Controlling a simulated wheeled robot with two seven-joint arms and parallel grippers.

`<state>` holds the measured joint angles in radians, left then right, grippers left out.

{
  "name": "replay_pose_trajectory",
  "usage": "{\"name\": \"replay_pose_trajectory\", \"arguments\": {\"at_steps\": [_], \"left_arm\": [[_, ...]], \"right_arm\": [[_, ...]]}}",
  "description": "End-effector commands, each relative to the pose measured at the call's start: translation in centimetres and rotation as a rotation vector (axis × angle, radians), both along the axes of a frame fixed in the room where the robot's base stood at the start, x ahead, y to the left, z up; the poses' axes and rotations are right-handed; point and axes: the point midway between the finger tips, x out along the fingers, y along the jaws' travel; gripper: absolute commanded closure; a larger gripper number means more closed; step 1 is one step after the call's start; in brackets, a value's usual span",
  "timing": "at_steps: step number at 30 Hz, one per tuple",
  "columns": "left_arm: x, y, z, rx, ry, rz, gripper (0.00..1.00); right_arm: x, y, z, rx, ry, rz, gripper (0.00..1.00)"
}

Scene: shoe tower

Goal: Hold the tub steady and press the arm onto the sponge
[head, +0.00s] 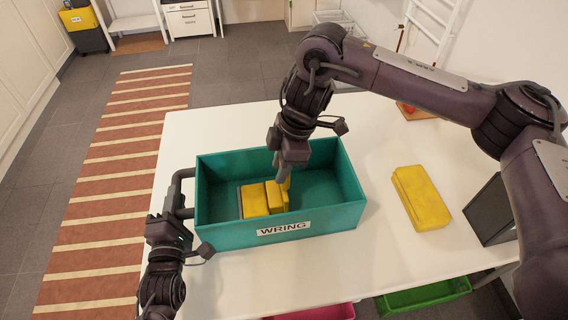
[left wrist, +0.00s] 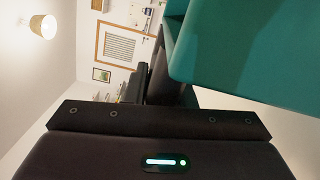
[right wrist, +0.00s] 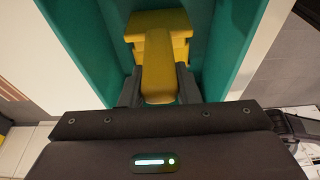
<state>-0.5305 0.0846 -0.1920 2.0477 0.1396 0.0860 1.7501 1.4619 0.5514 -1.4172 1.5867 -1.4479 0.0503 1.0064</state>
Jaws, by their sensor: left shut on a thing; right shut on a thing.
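The teal tub (head: 300,212), marked WRING, stands on the white table with a dark handle (head: 175,187) on its left side. My left gripper (head: 172,214) is shut on that handle. In the left wrist view the tub wall (left wrist: 240,45) fills the upper right. Inside the tub are yellow sponge-like blocks (head: 255,201). My right gripper (head: 284,177) reaches down into the tub, shut on an upright yellow piece (right wrist: 158,65). In the right wrist view, yellow blocks (right wrist: 155,20) sit right behind that piece. I cannot tell whether the held piece is the arm or whether it touches them.
Another yellow sponge (head: 422,198) lies on the table (head: 385,255) right of the tub. A dark panel (head: 491,210) stands at the table's right edge. Pink (head: 315,312) and green (head: 425,296) bins sit below the front edge.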

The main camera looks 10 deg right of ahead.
Motion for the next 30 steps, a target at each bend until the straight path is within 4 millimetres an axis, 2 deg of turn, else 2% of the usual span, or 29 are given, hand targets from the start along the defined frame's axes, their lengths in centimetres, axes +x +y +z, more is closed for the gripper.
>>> {"name": "replay_pose_trajectory", "arguments": {"at_steps": [1,7,8,12,23,26,30], "left_arm": [[-0.2,-0.5,-1.0,-0.002,0.023,-0.013,1.0],[-0.2,-0.5,-1.0,-0.002,0.023,-0.013,1.0],[-0.2,-0.5,-1.0,-0.002,0.023,-0.013,1.0],[-0.2,-0.4,-1.0,-0.002,0.023,-0.012,1.0],[-0.3,-0.2,-1.0,0.0,0.024,-0.006,1.0],[-0.2,-0.2,-1.0,0.001,0.024,-0.005,1.0],[-0.2,-0.1,-1.0,0.002,0.024,-0.004,1.0]], "right_arm": [[-0.1,0.6,0.2,0.014,-0.002,0.01,1.0],[-0.1,0.5,0.1,0.013,-0.002,0.009,1.0],[-0.1,0.5,0.1,0.013,-0.003,0.008,0.67],[0.0,0.3,0.1,0.009,-0.002,0.006,0.49],[0.1,0.0,0.5,0.003,-0.004,0.001,0.49],[0.1,-0.4,1.7,0.003,-0.006,0.0,0.49],[0.2,-1.1,4.4,0.003,-0.011,0.002,0.49]]}}
